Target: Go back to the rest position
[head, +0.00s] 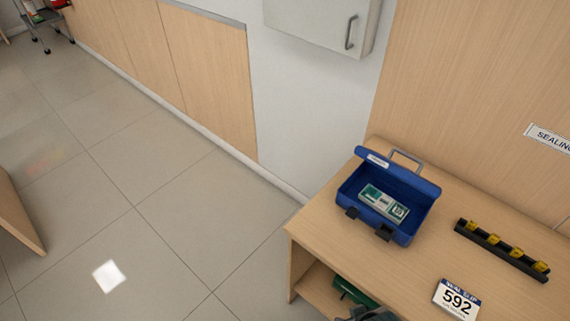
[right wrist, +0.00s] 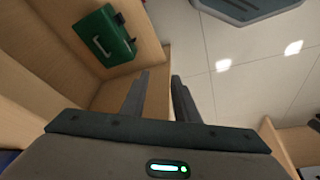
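My right gripper (right wrist: 161,76) shows in the right wrist view with its two fingers apart and nothing between them. In the head view only a grey part, probably of my right arm, shows at the bottom edge by the counter's lower shelf. My left gripper is out of view. On the counter, a blue cash box (head: 401,236) stands with its lid open. A bundle of green-grey banknotes (head: 384,204) lies inside it.
The wooden counter (head: 330,232) also holds a black rack (head: 495,247) with several yellow seals and a "592" slip card (head: 457,299). A green case (right wrist: 101,37) sits on the shelf below. A grey cabinet (head: 322,22) hangs on the wall.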

